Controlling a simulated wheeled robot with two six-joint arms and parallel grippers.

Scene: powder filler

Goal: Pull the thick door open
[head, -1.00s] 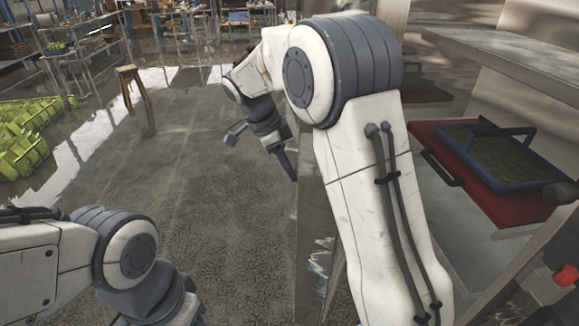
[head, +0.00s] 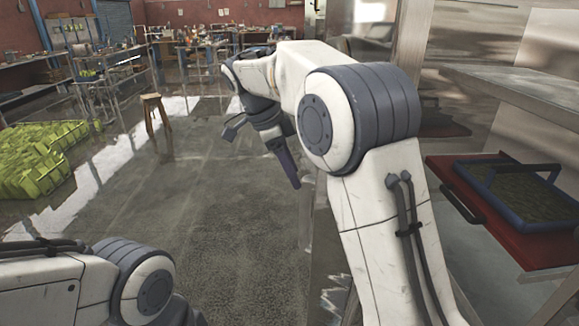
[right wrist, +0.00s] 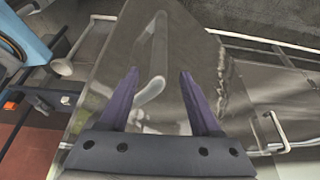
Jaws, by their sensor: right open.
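In the right wrist view, a thick, grey, glassy door panel (right wrist: 205,60) fills the middle, with a pale loop handle (right wrist: 152,92) on it. My right gripper (right wrist: 158,74) is open, its two purple fingers spread on either side of the handle in the picture. Nothing shows gripped, and I cannot tell whether the fingertips reach past the handle. In the head view the right gripper (head: 264,160) hangs beyond my right arm, pointing down. The handle is not clear there. My left gripper is out of view; only part of its arm shows at lower left.
A red drawer (head: 505,236) holding a blue-rimmed tray (head: 523,217) sticks out at right, below a grey shelf (head: 510,88). Green crates (head: 30,165) and a wooden stool (head: 153,110) stand at left. The floor between is clear.

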